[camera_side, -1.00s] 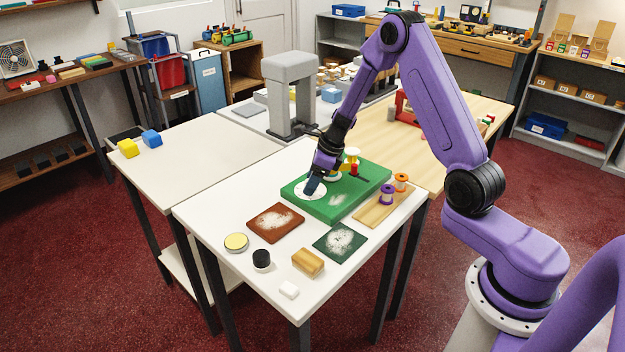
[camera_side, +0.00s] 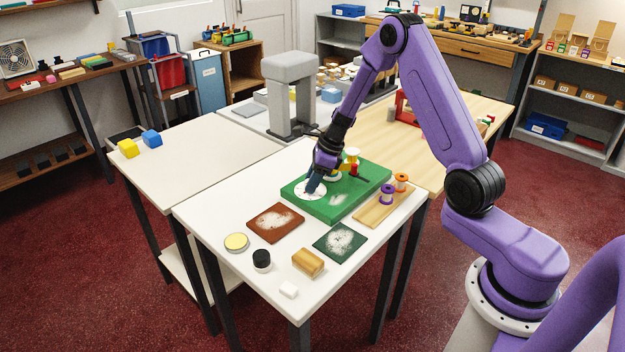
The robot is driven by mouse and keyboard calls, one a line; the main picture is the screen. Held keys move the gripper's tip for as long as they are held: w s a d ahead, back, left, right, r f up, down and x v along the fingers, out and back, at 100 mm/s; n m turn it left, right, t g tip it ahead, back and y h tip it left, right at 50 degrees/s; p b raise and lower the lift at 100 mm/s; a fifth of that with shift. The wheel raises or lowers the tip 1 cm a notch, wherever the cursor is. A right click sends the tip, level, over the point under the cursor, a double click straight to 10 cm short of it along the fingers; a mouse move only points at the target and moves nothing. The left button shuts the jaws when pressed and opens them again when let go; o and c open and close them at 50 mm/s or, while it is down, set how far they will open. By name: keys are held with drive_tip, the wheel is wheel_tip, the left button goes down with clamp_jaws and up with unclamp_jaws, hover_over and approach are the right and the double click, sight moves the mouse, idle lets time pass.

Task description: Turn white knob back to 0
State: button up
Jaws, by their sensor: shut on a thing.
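A green board (camera_side: 325,212) lies on the white table. A white round dial (camera_side: 300,192) sits at its left part. My gripper (camera_side: 312,188) points down over the dial, shut at its centre, where the knob itself is hidden by the fingers. Scale marks and the 0 are too small to read. A yellow-topped part (camera_side: 352,155) and a red part (camera_side: 354,170) stand on the board behind and right of my gripper.
A wooden rack with a purple spool (camera_side: 387,194) and an orange spool (camera_side: 401,181) stands right of the board. In front lie a brown swatch (camera_side: 275,222), a dark green swatch (camera_side: 340,243), a round tin (camera_side: 236,243), a black-topped jar (camera_side: 262,260) and a wooden block (camera_side: 308,263).

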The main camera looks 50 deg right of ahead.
drive_tip(key=n, duration=0.2)
drive_tip(key=n+g+y, duration=0.1)
drive_tip(key=n, duration=0.2)
drive_tip(key=shift+w+d+g, duration=0.1)
drive_tip(key=shift+d+g, duration=0.05)
drive_tip(key=shift+g, duration=0.15)
drive_tip(key=n, duration=0.2)
drive_tip(key=n+g, duration=0.1)
drive_tip(key=n, duration=0.1)
drive_tip(key=shift+w+n+g, duration=0.15)
drive_tip(key=shift+n+g, duration=0.15)
drive_tip(key=shift+n, duration=0.1)
drive_tip(key=n+g, duration=0.1)
drive_tip(key=n, duration=0.3)
drive_tip(key=shift+w+n+g, duration=0.1)
drive_tip(key=shift+n+g, duration=0.2)
drive_tip(key=shift+g, duration=0.1)
drive_tip(key=shift+n+g+h, duration=0.3)
drive_tip(key=shift+n+g, duration=0.4)
drive_tip(key=shift+n, duration=1.3)
drive_tip(key=o, duration=1)
drive_tip(key=shift+w, duration=0.1)
